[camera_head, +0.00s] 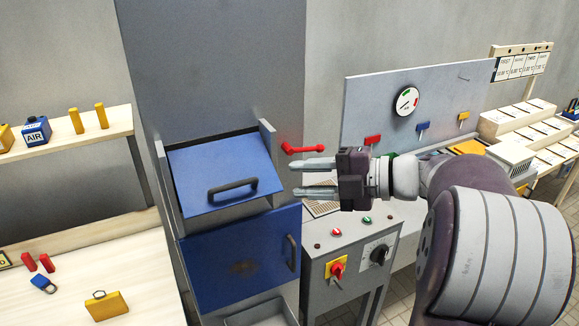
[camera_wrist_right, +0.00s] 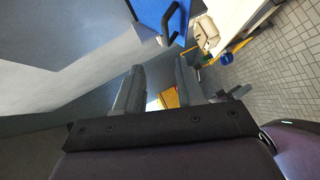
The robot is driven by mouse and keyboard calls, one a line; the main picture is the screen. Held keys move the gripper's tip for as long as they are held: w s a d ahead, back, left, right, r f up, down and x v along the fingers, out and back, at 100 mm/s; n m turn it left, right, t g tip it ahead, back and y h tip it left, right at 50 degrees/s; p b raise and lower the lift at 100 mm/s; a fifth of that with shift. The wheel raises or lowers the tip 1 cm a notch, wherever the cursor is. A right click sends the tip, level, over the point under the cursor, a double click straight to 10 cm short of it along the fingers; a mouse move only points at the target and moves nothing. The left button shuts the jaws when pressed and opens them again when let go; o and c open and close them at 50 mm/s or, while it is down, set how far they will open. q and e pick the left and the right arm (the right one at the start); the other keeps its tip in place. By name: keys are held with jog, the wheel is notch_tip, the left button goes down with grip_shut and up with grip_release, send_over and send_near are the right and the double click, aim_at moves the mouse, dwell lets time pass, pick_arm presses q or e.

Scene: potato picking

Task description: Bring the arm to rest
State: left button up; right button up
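My right arm comes in from the right in the head view. Its gripper (camera_head: 314,177) points left, in front of the grey control box and just right of the blue cabinet. The two fingers are apart, and nothing shows between them. In the right wrist view the fingers (camera_wrist_right: 158,92) are also apart; a yellow thing shows in the gap, farther off. My left gripper is not in view.
The blue flap (camera_head: 226,172) with a black handle and the blue door (camera_head: 243,262) are left of the gripper. A red lever (camera_head: 303,149) is just above the fingers. The control box (camera_head: 352,262) stands below. Shelves (camera_head: 70,143) are at left.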

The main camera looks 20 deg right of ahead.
jog(key=w+d+f+m+t+h, duration=0.2)
jog(key=w+d+f+m+h, duration=0.1)
jog(key=d+m+h, duration=0.35)
jog(key=w+d+f+m+t+h, duration=0.2)
jog(key=w+d+m+h, duration=0.1)
jog(key=d+m+h, duration=0.3)
notch_tip(320, 180, down, 9)
jog(key=s+d+m+g+h+b, duration=0.2)
jog(key=s+m+g+h, duration=0.1)
jog(key=m, duration=0.5)
jog(key=s+a+f+m+g+y+b, duration=0.3)
jog(key=s+a+f+m+g, duration=0.3)
jog(key=s+a+f, duration=0.8)
notch_tip(320, 180, down, 3)
jog(key=a+g, duration=0.2)
jog(key=g, duration=0.1)
jog(key=shift+a+f+g+y+b, duration=0.15)
jog(key=shift+a+g+y+b, duration=0.15)
jog(key=shift+g+y, duration=0.1)
jog(key=shift+n, duration=0.85)
jog(key=a, duration=0.1)
jog(key=a+f, duration=0.1)
jog(key=a+b, duration=0.1)
jog(key=a, duration=0.1)
jog(key=shift+s+f, duration=0.2)
jog(key=shift+s, duration=0.05)
jog(key=shift+w, duration=0.1)
